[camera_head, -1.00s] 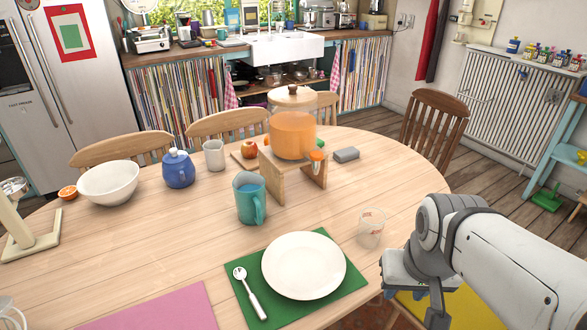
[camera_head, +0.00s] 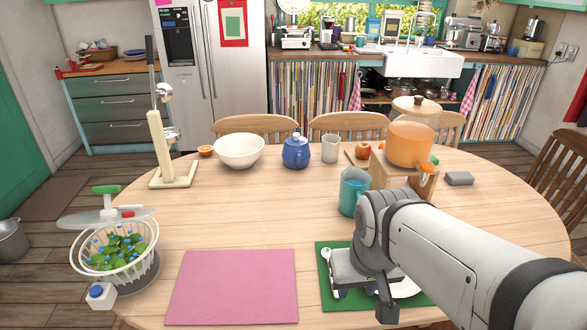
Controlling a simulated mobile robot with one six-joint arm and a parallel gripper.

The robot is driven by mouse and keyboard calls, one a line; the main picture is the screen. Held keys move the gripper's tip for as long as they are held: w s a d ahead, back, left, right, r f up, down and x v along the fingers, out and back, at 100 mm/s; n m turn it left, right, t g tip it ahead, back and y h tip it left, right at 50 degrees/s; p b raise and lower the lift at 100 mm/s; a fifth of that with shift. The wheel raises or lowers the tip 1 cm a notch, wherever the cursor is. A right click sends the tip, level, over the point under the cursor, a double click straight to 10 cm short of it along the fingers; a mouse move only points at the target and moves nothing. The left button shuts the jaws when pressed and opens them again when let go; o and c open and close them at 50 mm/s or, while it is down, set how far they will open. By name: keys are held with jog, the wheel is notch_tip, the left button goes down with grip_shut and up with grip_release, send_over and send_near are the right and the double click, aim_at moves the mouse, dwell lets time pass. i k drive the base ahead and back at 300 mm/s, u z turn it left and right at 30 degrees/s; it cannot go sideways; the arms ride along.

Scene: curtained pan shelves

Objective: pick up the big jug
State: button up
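The teal jug (camera_head: 352,190) stands upright on the wooden table, in front of the small wooden stand. It is larger than the white jug (camera_head: 330,149) behind it to the left. My arm hides its lower right side and most of its handle. My gripper (camera_head: 366,288) shows at the front right, in front of the teal jug and apart from it, over the green mat and white plate. Its fingers are hard to make out, so I cannot tell whether it is open or shut. I see nothing held in it.
An orange pot (camera_head: 409,144) sits on the wooden stand (camera_head: 424,184). A blue lidded pot (camera_head: 296,152), white bowl (camera_head: 239,150) and cream press (camera_head: 172,165) stand toward the back. A salad spinner (camera_head: 118,255) is front left. The table middle left of the jug is clear.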

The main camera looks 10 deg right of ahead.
aim_at(355, 181)
jog(key=u, duration=1.8)
jog(key=k, duration=1.65)
jog(key=z, duration=0.7)
jog(key=i, duration=1.7)
jog(key=z, duration=0.05)
